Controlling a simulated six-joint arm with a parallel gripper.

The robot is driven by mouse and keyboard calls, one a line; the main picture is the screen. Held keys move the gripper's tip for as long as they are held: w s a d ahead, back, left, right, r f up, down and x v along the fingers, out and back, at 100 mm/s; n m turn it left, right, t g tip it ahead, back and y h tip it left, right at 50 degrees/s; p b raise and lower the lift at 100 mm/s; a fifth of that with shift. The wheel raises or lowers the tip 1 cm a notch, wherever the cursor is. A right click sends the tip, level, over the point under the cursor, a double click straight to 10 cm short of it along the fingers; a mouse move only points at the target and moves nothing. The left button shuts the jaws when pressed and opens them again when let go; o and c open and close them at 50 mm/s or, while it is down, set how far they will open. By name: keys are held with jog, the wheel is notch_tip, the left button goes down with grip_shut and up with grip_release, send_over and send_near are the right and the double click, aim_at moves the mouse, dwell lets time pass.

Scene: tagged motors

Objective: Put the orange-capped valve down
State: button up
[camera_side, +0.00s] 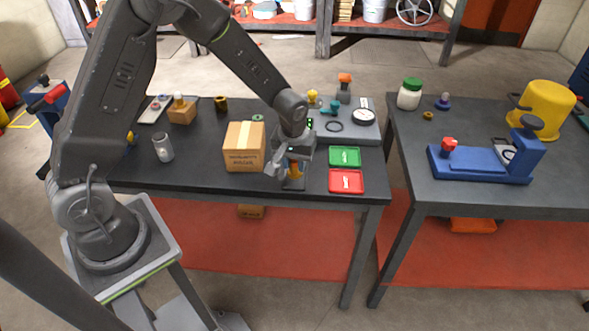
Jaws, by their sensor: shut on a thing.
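My gripper (286,174) points down near the front edge of the dark table (200,180), just right of a cardboard box. Another orange-topped piece (344,82) with a grey body stands upright at the back of the grey plate.
A green tray (345,157) and a red tray (346,181) lie right of my gripper. The cardboard box (244,147) stands close on its left. The grey plate (365,132) behind holds a gauge and small parts. A second table (480,200) carries a blue fixture (480,163).

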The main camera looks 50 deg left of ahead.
aim_at(294, 165)
jog(key=shift+f, duration=1.45)
jog(key=shift+f, duration=0.15)
jog(key=o, duration=1)
jog(key=s+d+r+m+t, duration=0.15)
jog(key=s+r, duration=0.35)
jog(key=r, duration=0.7)
jog(key=s+r+m+t, duration=0.15)
jog(key=s+r, duration=0.35)
jog(key=r, duration=0.7)
jog(key=shift+s+d+r+m+t+h, duration=0.2)
jog(key=shift+s+r+m, duration=0.4)
jog(key=shift+s, duration=1.45)
jog(key=shift+s+d+r+m+t+h, duration=0.1)
jog(key=shift+s+d+r+m+t, duration=0.35)
jog(key=shift+s, duration=1.55)
jog(key=shift+s+a+r+m+t+h, duration=0.1)
jog(key=shift+s+r+m, duration=0.65)
jog(key=shift+s, duration=1.3)
